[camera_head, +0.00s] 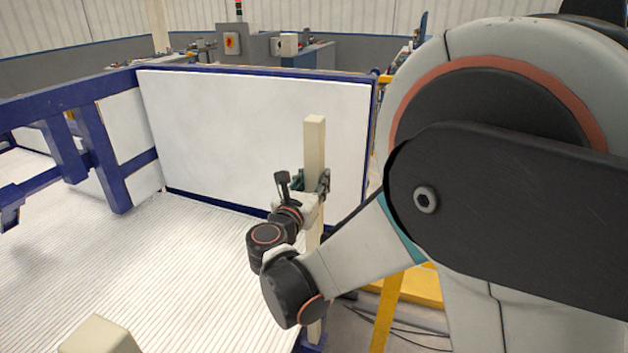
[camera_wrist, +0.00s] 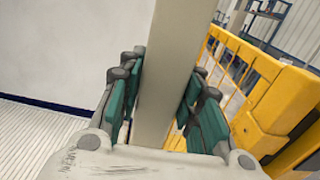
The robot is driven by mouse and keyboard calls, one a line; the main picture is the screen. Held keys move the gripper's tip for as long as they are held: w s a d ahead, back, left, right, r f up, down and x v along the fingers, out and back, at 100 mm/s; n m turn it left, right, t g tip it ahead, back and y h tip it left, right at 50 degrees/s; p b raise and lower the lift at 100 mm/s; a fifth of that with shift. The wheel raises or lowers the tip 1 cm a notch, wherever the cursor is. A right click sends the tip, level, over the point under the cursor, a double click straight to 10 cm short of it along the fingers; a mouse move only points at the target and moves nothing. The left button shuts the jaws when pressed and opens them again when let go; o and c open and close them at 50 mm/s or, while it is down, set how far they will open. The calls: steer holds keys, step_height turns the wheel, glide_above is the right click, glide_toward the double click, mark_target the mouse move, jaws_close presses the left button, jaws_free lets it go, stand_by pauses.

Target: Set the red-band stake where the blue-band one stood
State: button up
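A pale beige square stake (camera_head: 314,145) stands upright at the right corner of the ribbed white platform. Its lower part runs down behind my arm to a blue frame piece. My gripper (camera_head: 312,185) is around its upper half. In the wrist view the same stake (camera_wrist: 172,60) passes between the teal-padded fingers of my gripper (camera_wrist: 165,90), close to both; whether both pads press on it is unclear. A second beige stake (camera_head: 100,336) shows only its top at the lower left edge. No red or blue band is visible on either.
A white panel in a blue frame (camera_head: 250,130) stands close behind the stake. Blue rails (camera_head: 95,150) rise at the left. A yellow barrier (camera_wrist: 265,110) is at the right in the wrist view. The ribbed platform (camera_head: 140,255) is clear in the middle.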

mark_target(311, 151)
jaws_close()
steer(key=shift+r, duration=0.1)
steer(key=shift+r+p, duration=2.95)
steer(key=shift+r, duration=1.4)
steer(key=shift+r+p, duration=4)
steer(key=shift+r, duration=2)
